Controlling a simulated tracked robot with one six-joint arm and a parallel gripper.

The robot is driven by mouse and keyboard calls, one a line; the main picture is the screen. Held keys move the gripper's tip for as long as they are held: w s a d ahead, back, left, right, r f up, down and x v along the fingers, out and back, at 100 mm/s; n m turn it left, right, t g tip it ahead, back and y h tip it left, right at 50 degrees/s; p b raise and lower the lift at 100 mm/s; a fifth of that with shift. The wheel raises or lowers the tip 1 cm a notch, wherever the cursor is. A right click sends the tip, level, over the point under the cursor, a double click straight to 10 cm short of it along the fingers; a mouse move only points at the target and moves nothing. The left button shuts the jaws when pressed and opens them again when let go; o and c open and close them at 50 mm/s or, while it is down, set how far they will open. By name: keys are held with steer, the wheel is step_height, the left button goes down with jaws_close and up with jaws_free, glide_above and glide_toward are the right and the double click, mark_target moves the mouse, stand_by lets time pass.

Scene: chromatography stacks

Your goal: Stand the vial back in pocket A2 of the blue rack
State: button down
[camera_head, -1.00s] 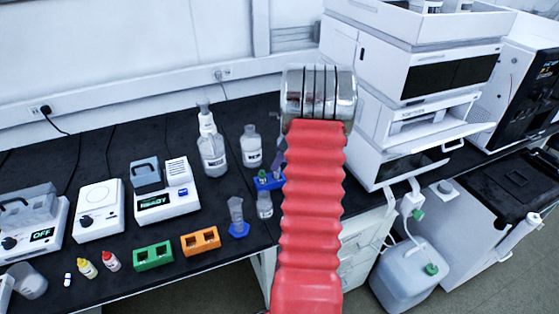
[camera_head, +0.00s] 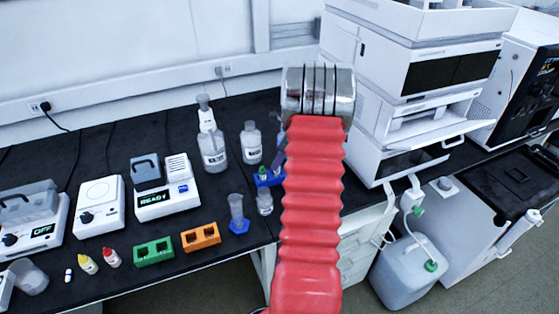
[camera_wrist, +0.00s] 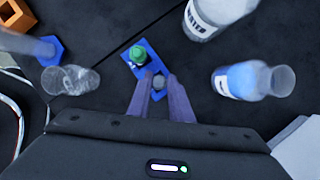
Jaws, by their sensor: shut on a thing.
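The small blue rack (camera_wrist: 145,69) lies on the black bench below my gripper in the wrist view, and partly shows beside my red arm in the head view (camera_head: 268,180). A green-capped vial (camera_wrist: 138,53) stands at its far end. My gripper (camera_wrist: 159,88) is shut on a grey-topped vial (camera_wrist: 158,82), seen from above at the rack's near end. The fingers hide the vial's body and part of the rack. I cannot tell whether the vial's base is in a pocket or above it. Pocket labels cannot be read.
A clear glass vessel (camera_wrist: 70,79) lies left of the rack in the wrist view. Green (camera_head: 154,254) and orange (camera_head: 201,237) racks are further left in the head view.

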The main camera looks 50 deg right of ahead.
steer(key=shift+f, duration=0.35)
steer(key=c, duration=1.5)
jaws_free()
steer(key=shift+o, duration=0.5)
steer(key=shift+o, duration=1.4)
steer(key=shift+w+r, duration=0.1)
steer(key=shift+r, duration=3.4)
